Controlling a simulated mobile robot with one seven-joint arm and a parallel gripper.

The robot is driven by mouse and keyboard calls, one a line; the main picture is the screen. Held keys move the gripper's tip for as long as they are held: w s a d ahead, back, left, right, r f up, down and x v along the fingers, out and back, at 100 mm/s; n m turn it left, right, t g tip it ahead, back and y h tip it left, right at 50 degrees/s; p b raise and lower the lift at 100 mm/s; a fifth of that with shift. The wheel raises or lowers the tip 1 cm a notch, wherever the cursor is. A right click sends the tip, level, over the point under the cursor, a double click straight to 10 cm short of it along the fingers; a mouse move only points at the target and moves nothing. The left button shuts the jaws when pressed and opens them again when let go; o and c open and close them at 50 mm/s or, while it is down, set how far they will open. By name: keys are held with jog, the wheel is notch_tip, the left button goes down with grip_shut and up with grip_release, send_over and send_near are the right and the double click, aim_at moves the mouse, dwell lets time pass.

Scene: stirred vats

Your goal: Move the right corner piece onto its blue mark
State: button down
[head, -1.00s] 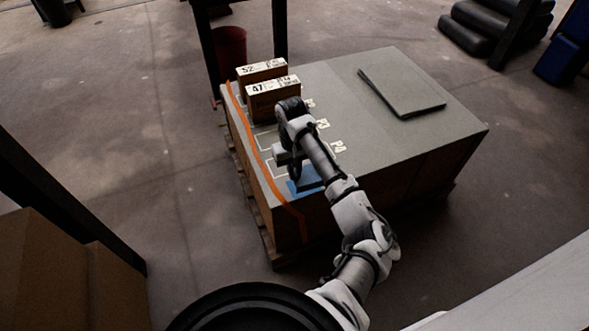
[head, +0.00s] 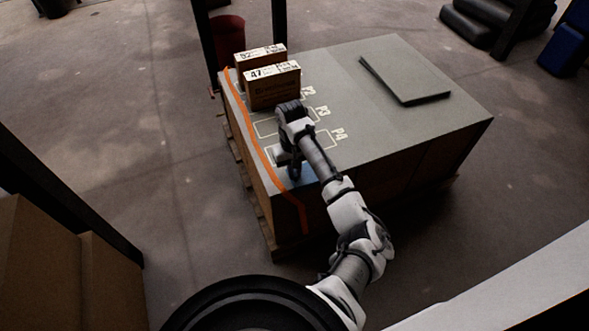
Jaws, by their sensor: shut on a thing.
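My gripper (head: 290,168) is at the near left corner of the grey-topped load (head: 385,130), pointing down at its top. It is shut on the right corner piece, which is mostly hidden behind the gripper and wrist. A small part of the blue mark (head: 309,175) shows just right of the gripper, on the near end of the top. I cannot tell whether the corner piece touches the top or lies over the blue.
Cartons marked 52 (head: 258,55) and 47 (head: 272,86) stand at the far left end of the top. An orange strap (head: 258,150) runs along the left edge. A flat grey panel (head: 405,82) lies at the right. White outlines between are bare.

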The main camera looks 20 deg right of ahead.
jog(key=c, duration=1.4)
grip_release()
